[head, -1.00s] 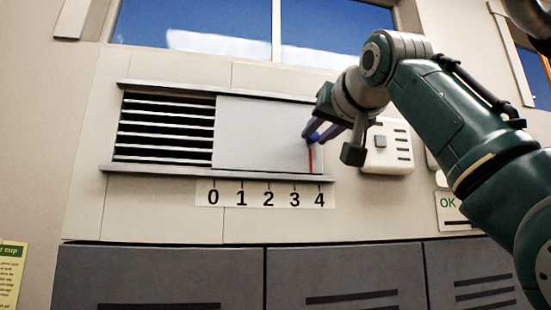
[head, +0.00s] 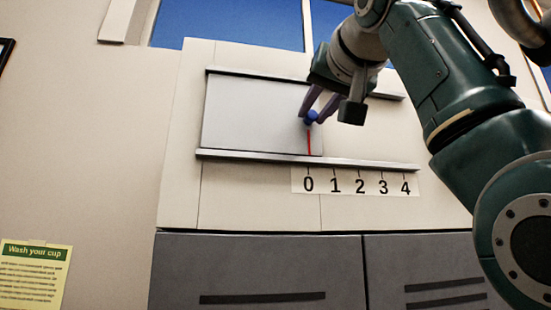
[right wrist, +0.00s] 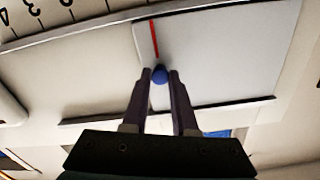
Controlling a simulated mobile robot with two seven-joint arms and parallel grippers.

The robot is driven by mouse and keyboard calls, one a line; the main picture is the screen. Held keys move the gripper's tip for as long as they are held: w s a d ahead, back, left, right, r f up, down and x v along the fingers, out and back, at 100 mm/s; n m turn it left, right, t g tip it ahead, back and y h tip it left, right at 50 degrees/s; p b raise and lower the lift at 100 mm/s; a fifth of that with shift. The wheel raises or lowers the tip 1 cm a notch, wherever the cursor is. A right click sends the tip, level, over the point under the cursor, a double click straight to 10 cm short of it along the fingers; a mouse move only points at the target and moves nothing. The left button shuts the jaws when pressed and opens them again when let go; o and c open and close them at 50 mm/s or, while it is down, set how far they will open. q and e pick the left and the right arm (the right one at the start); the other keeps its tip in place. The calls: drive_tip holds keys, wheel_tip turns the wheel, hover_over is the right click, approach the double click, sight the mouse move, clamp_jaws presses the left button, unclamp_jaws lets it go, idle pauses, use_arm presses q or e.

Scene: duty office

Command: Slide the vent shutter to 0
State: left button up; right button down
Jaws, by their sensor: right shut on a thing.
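The vent shutter (head: 255,115) is a pale grey panel between two dark rails, at the left end of its track. Its red pointer line (head: 309,143) stands at the 0 mark of the number scale (head: 357,183), which runs 0 to 4. My right gripper (head: 312,112) is shut on the shutter's blue knob (head: 310,117). In the right wrist view the two fingers (right wrist: 160,76) close around the blue knob (right wrist: 160,75), with the shutter (right wrist: 225,60) behind it. The slats are hidden behind the shutter. My left gripper is not in view.
Grey lockers or cabinets (head: 258,265) run below the vent. A yellow "Wash your cup" notice (head: 34,272) hangs on the wall at lower left. A window (head: 230,22) is above. The wall left of the shutter is free.

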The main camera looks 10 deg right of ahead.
drive_tip(key=shift+s+a, duration=0.1)
drive_tip(key=shift+a, duration=0.25)
drive_tip(key=c, duration=0.7)
unclamp_jaws()
drive_tip(key=shift+d, duration=0.1)
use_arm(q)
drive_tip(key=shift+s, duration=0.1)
